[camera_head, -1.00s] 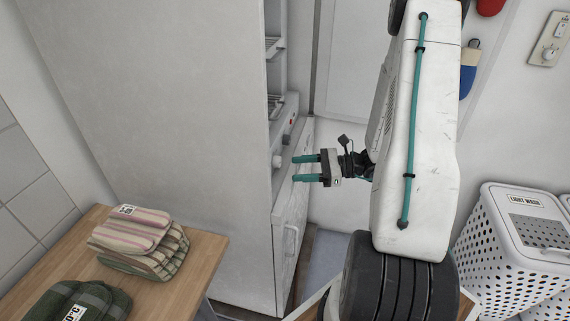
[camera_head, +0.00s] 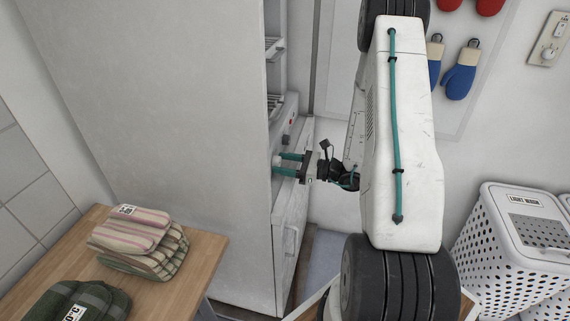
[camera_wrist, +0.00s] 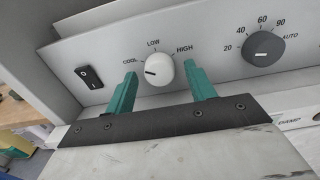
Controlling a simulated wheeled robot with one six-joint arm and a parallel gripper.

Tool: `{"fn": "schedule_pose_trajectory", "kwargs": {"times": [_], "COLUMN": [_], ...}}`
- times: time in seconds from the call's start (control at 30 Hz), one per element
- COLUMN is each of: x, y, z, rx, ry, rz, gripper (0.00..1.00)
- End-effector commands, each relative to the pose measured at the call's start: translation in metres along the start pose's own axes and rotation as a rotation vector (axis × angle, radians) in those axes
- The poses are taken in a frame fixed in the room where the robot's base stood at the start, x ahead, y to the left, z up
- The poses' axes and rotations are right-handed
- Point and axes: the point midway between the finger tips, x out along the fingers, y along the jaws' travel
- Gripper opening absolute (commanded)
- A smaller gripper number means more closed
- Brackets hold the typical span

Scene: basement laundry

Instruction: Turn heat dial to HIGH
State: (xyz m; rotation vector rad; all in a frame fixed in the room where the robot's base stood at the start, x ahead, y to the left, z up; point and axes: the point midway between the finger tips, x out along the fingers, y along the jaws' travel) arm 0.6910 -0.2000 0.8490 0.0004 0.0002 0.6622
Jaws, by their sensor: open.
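The heat dial (camera_wrist: 158,71) is a white round knob on the grey panel in the wrist view, marked COOL, LOW and HIGH. Its dark pointer line lies on its left side, toward COOL. HIGH is printed at its upper right. My gripper (camera_wrist: 161,71) is open, with one teal finger left of the dial and the other right of it. Gaps show between both fingers and the knob; I cannot tell how far the tips reach along it. In the head view my gripper (camera_head: 281,163) is at the machine's front panel, and its fingers largely hide the dial.
A grey timer dial (camera_wrist: 264,48) with numbers and AUTO sits right of the heat dial. A black rocker switch (camera_wrist: 89,77) is to its left. A large grey cabinet side (camera_head: 180,120) stands left of my arm. Folded cloths (camera_head: 135,240) lie on a wooden table (camera_head: 190,265).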

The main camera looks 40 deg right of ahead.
Motion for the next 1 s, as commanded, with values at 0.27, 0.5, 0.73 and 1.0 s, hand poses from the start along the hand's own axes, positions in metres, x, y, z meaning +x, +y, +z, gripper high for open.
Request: {"fn": "schedule_pose_trajectory", "kwargs": {"times": [0.27, 0.5, 0.73, 1.0], "x": [-0.0003, -0.0005, -0.0007, -0.0008], "y": [0.0000, -0.0001, 0.0000, 0.0003], "z": [0.0000, 0.0001, 0.0001, 0.0002], "rx": [0.000, 0.005, 0.067, 0.260], "ry": [0.000, 0.000, 0.000, 0.000], "rz": [0.000, 0.000, 0.000, 0.000], "gripper": [0.19, 0.10, 0.10, 0.10]}}
